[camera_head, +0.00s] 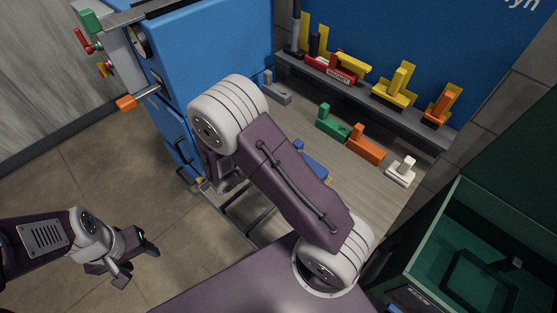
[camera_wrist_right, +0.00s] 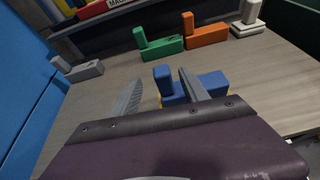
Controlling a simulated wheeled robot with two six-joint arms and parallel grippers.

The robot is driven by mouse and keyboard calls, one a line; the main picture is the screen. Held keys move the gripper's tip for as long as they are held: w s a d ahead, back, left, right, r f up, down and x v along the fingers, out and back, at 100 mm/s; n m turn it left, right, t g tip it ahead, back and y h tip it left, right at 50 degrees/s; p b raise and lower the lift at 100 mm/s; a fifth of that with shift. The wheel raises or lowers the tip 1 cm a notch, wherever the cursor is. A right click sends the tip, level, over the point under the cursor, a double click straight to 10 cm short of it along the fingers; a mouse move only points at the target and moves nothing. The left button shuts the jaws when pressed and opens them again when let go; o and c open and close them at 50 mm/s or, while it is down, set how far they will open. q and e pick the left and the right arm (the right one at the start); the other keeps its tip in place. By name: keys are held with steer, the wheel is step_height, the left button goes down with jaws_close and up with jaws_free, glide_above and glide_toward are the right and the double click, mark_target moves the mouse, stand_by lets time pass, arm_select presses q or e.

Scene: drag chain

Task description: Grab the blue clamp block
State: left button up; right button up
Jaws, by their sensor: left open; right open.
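The blue clamp block (camera_wrist_right: 212,82) lies on the wooden worktop in the right wrist view, with a bit of yellow at its base. Its upright part shows between the two fingers of my open right gripper (camera_wrist_right: 160,92), and its body extends behind the right-hand finger. I cannot tell whether the fingers touch it. In the head view only part of the blue block (camera_head: 314,160) shows past my right arm, which hides the right gripper. My left gripper (camera_head: 138,263) is open and empty over the floor at the lower left, far from the block.
Grey (camera_head: 277,92), green (camera_head: 332,123), orange (camera_head: 366,146) and white (camera_head: 402,171) blocks lie on the worktop behind. A shelf (camera_head: 360,100) with yellow and red pieces runs along the back. A blue machine (camera_head: 215,50) stands left; a dark green bin (camera_head: 440,235) stands right.

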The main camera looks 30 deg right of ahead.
mark_target(303, 145)
steer(key=shift+s+a+f+n, duration=0.15)
steer(key=shift+s+a+f, duration=0.05)
steer(key=shift+f, duration=0.2)
steer(key=shift+s+a+f+n, duration=0.15)
steer(key=shift+f, duration=0.25)
steer(key=shift+s+d, duration=0.1)
steer(key=shift+d, duration=0.05)
steer(key=x, duration=0.9)
steer(key=shift+w+p, duration=0.3)
steer(key=shift+s, duration=0.1)
steer(key=c, duration=0.4)
jaws_close()
